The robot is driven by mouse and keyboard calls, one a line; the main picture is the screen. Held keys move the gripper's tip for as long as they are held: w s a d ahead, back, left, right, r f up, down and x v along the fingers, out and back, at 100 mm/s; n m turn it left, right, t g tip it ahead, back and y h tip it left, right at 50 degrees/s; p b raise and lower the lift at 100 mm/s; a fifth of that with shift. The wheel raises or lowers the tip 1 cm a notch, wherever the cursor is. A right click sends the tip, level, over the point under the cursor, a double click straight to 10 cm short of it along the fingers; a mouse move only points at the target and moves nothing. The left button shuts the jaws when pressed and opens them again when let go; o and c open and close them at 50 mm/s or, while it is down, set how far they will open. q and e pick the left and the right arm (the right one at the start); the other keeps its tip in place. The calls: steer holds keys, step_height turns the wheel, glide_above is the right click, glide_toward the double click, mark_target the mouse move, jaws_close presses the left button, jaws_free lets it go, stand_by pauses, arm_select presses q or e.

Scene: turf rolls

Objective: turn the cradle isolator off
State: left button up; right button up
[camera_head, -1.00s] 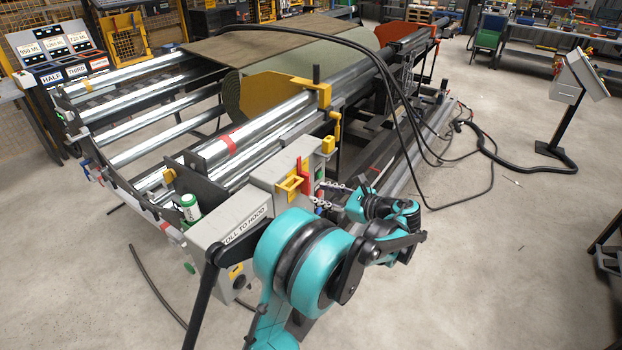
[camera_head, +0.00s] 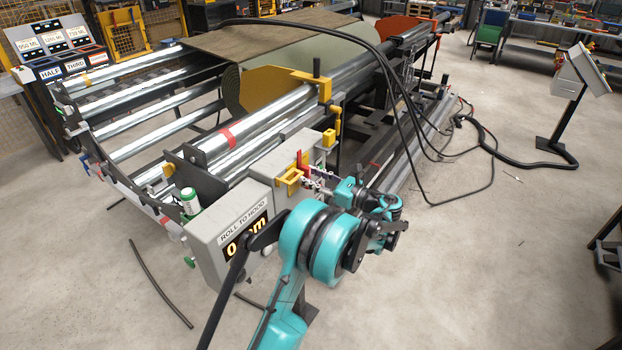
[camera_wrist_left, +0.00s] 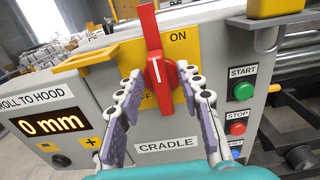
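The cradle isolator (camera_wrist_left: 158,68) is a red handle on a yellow plate above a CRADLE label. In the left wrist view its handle stands nearly upright, with a white line on its hub and the word ON to its upper right. The lettering at the plate's lower left is partly hidden. The red handle also shows in the head view (camera_head: 299,160). My left gripper (camera_wrist_left: 163,82) is open, with one finger on each side of the handle's hub; I cannot tell whether they touch it. In the head view the left gripper (camera_head: 316,181) is at the panel front. My right gripper is not seen.
A green START button (camera_wrist_left: 243,91) and a red STOP button (camera_wrist_left: 237,128) sit right of the isolator. A display (camera_wrist_left: 50,123) reading 0 mm is at the left. A yellow bracket (camera_wrist_left: 90,58) juts out nearby. Black cables (camera_head: 405,120) hang beyond the arm.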

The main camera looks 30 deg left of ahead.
arm_select(q)
jaws_close()
stand_by(0.4)
steer(key=n, duration=0.4)
steer(key=shift+s, duration=0.2)
steer(key=n, duration=0.9)
steer(key=f+n+b, duration=0.1)
steer(key=n, duration=0.3)
steer(key=shift+s+a+f+n, duration=0.1)
steer(key=shift+s+n, duration=0.3)
